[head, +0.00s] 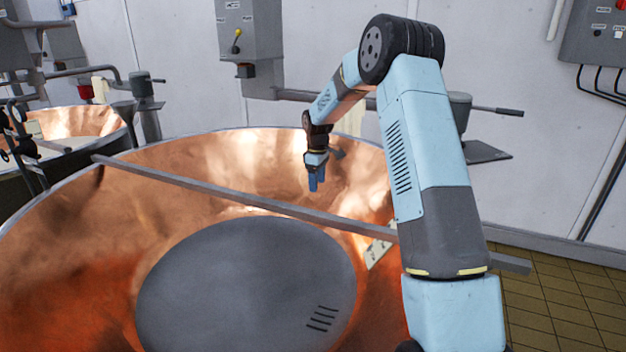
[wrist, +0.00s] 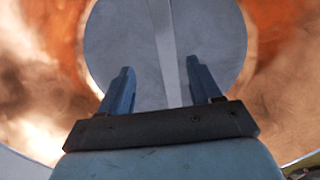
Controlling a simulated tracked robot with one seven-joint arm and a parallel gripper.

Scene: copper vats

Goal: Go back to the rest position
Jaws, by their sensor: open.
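My gripper (head: 316,184) hangs from my blue and grey arm over the far right part of the large copper vat (head: 230,165) in the head view. In the wrist view my gripper (wrist: 158,82) shows two blue fingers standing apart with nothing between them. Beyond the fingers lies the round grey disc (wrist: 110,35) in the vat, with a grey bar (wrist: 163,40) passing over it. The disc (head: 245,285) also shows low in the head view. My arm hides part of the vat's right side.
A grey bar (head: 250,204) crosses the vat from rim to rim. A second copper vat (head: 75,122) stands at the left. A control box with a yellow-knobbed lever (head: 236,42) hangs on the back wall. The tiled floor (head: 550,310) at the lower right looks clear.

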